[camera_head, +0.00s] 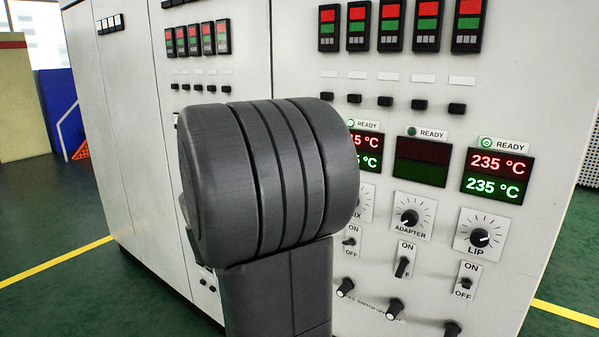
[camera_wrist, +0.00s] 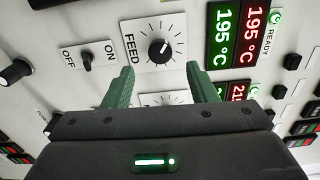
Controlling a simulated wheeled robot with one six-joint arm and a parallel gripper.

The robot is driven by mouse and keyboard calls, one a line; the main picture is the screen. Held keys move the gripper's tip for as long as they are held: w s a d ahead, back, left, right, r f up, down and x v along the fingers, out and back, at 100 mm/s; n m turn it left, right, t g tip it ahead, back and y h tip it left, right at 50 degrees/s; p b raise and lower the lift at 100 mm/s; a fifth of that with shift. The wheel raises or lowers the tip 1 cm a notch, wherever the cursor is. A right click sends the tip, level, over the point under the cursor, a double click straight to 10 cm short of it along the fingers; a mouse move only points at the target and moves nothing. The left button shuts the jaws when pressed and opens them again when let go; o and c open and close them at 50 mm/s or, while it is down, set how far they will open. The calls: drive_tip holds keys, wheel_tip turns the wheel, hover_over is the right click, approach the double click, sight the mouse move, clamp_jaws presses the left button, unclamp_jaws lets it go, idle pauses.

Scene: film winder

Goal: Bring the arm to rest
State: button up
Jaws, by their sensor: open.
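My gripper (camera_wrist: 159,88) shows in the wrist view with its two green fingers spread apart and nothing between them. It faces a white control panel, and the FEED knob (camera_wrist: 160,51) shows beyond the gap between the fingertips. I cannot tell how far the fingers are from the panel. In the head view my dark grey arm (camera_head: 265,180) stands in front of the control cabinet (camera_head: 560,60) and hides part of it. The gripper itself is hidden there.
The cabinet carries several displays, knobs and switches, including the LIP knob (camera_head: 480,237) and the ADAPTER knob (camera_head: 410,217). The LIP display (camera_head: 497,175) reads 235 °C; the ADAPTER display (camera_head: 422,161) is dark. Green floor with yellow lines lies open at the left.

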drive_tip(key=v, duration=0.8)
drive_tip(key=w+d+n+p, duration=0.8)
drive_tip(key=w+n+p, duration=0.3)
drive_tip(key=n+p, duration=0.5)
drive_tip(key=p, duration=0.3)
idle(0.7)
drive_tip(key=shift+d+r, duration=0.1)
idle(0.4)
